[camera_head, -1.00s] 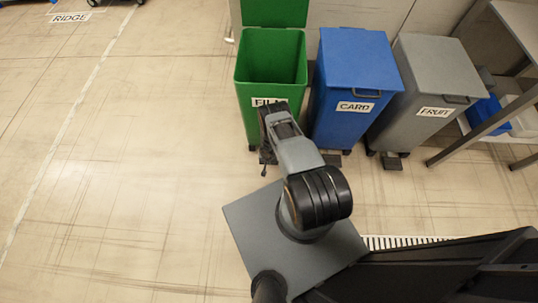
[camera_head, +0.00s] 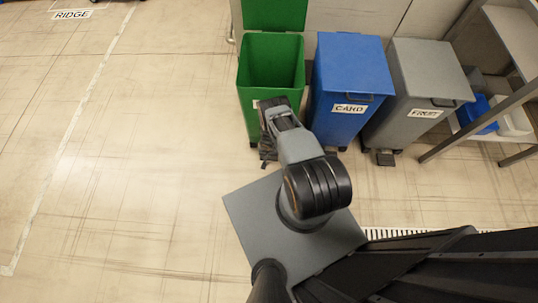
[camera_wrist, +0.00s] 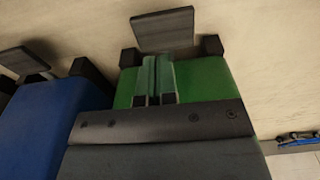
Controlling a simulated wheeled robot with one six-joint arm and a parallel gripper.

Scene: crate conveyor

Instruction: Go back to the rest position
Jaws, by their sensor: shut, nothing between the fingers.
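My gripper (camera_wrist: 154,72) shows in the wrist view with its two fingers together and nothing between them. In the head view my arm is folded over my base, and its end hangs low in front of the green bin (camera_head: 258,82), partly covering the bin's label. The wrist view looks closely along the front of the green bin (camera_wrist: 212,78), with its dark pedal (camera_wrist: 163,30) beyond the fingers. I cannot tell whether the gripper touches the bin.
The green bin's lid (camera_head: 275,12) stands open. A blue CARD bin (camera_head: 350,75) and a grey FRUIT bin (camera_head: 425,75), both lidded, stand to its right. A metal rack (camera_head: 497,118) with small containers is at the far right. The floor (camera_head: 140,160) to the left is clear.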

